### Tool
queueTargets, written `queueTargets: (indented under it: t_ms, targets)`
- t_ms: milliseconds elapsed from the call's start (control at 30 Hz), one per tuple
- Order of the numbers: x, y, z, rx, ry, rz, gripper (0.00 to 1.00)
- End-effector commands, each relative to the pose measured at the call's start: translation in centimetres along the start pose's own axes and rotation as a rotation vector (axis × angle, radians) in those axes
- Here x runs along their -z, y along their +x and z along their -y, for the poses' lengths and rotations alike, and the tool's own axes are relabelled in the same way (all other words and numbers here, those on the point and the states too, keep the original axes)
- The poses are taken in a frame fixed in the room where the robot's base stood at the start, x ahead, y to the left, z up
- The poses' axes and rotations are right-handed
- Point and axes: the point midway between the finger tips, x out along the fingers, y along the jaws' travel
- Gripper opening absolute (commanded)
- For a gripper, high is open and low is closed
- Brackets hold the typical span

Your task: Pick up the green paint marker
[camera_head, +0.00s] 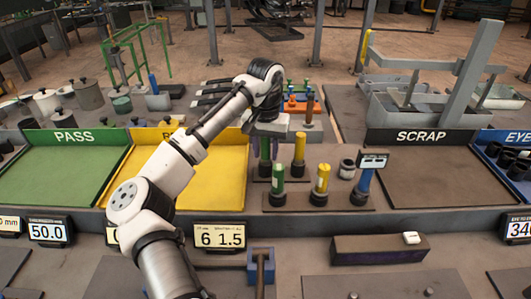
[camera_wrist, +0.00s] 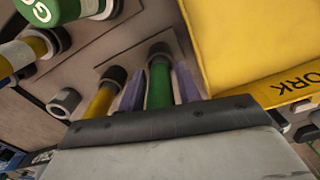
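A green paint marker (camera_wrist: 159,88) stands upright in a black holder at the back of the small rack and lies between the two purple fingers of my gripper (camera_wrist: 158,92) in the wrist view. Narrow gaps seem to show beside it, so the fingers look open around it. In the head view this marker (camera_head: 265,149) is below my gripper, its top hidden by the gripper body. A second green marker (camera_head: 277,180) stands in the front row; it also shows at the top left of the wrist view (camera_wrist: 45,10).
Yellow markers stand close by at the back (camera_head: 299,148) and front (camera_head: 322,178) of the rack. A blue post with a display (camera_head: 373,160) stands at the right. The yellow tray (camera_head: 220,175) lies left of the rack, and the SCRAP tray (camera_head: 435,178) lies right, empty.

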Motion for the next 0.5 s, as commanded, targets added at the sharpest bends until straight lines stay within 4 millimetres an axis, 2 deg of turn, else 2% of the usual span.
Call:
queueTargets:
  t_ms: [33, 233, 500]
  targets:
    - [0.0, -0.02, 0.0, 0.0, 0.0, 0.0, 0.27]
    - [0.01, -0.05, 0.01, 0.0, 0.0, 0.0, 0.02]
    - [0.02, -0.18, 0.01, 0.0, 0.0, 0.0, 0.02]
